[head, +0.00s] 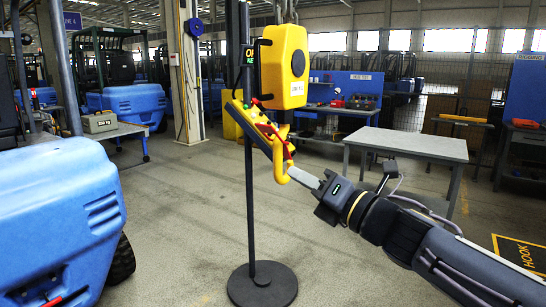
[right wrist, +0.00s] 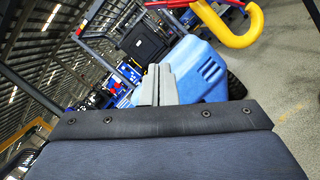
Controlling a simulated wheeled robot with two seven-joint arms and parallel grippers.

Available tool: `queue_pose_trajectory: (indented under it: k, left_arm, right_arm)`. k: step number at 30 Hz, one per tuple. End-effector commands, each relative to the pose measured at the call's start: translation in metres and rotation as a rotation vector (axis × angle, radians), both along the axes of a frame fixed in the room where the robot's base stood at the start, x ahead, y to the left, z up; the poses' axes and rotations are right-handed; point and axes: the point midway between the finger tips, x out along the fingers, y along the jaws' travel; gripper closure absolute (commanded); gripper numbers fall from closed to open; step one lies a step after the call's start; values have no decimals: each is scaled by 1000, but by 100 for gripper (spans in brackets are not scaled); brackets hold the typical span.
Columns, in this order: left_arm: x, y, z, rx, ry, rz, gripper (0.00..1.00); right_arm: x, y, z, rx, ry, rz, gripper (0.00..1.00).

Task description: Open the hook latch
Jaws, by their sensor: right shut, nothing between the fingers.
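A yellow hook (head: 282,172) hangs below the yellow hoist body (head: 284,65) in the head view. A red piece (head: 289,152) shows at the hook's mouth; it may be the latch, but it is too small to tell. The hook's curve also shows at the top right of the right wrist view (right wrist: 246,36). My right gripper (head: 295,173) comes in from the right, its tips close beside the hook. I cannot tell whether they touch it. In the wrist view its two grey fingers (right wrist: 158,78) are together and empty. My left gripper is out of view.
A black stand (head: 250,200) on a round base is close behind. A blue vehicle (head: 55,225) fills the lower left, and a grey table (head: 410,143) stands behind my right arm.

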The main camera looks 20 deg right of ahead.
Motion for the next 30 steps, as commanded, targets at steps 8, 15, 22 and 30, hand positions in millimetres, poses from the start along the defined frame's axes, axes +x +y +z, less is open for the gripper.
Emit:
queue_pose_trajectory:
  k: [8,15,22,30]
  left_arm:
    - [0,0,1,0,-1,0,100]
    - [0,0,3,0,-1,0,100]
    - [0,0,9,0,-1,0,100]
    - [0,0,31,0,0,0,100]
  right_arm:
    - [0,0,1,-2,-2,0,100]
    - [14,8,3,-2,1,2,100]
    - [55,30,12,-1,2,4,100]
    - [94,39,37,-1,-1,-3,100]
